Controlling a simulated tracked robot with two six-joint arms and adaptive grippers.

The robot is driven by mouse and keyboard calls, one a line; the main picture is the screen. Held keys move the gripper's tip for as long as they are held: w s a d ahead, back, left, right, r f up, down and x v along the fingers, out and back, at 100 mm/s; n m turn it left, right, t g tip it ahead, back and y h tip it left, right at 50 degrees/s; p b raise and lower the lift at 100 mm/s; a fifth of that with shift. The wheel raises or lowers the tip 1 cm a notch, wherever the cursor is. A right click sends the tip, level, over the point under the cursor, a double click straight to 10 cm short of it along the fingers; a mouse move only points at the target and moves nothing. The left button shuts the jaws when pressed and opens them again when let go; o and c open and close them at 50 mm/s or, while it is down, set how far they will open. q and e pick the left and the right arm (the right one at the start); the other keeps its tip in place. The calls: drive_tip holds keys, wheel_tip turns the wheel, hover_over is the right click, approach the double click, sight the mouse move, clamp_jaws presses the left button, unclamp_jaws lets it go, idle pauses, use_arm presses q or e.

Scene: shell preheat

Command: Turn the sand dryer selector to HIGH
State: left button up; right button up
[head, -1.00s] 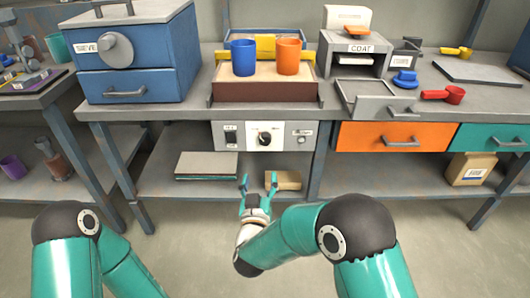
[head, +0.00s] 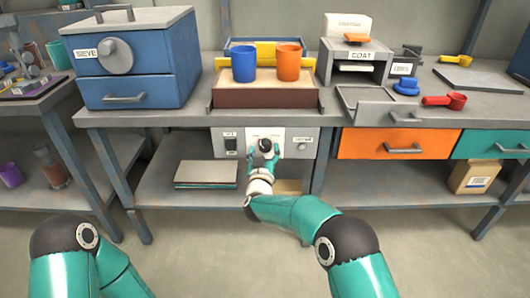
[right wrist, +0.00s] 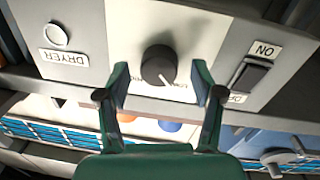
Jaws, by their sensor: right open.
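The selector knob (head: 266,145) is black and round, on the white middle plate of the grey dryer panel (head: 306,134) under the bench top. The right wrist view shows the knob (right wrist: 158,66) inverted, with a pale pointer line towards the picture's lower right. Small lettering below it is only partly readable. My right gripper (head: 263,156) is at the panel, just below the knob in the head view. In the right wrist view its open fingers (right wrist: 160,88) lie either side of the knob with gaps showing; contact is not visible. My left gripper is out of view.
An ON/OFF rocker switch (right wrist: 250,74) and a round button (right wrist: 55,36) by the DRYER label flank the knob. The tray (head: 265,97) with blue and orange cups stands above the panel. An orange drawer (head: 365,142) is to the right.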

drive_tip(key=shift+w, duration=0.4)
drive_tip(key=c, duration=1.1)
drive_tip(key=shift+c, duration=0.2)
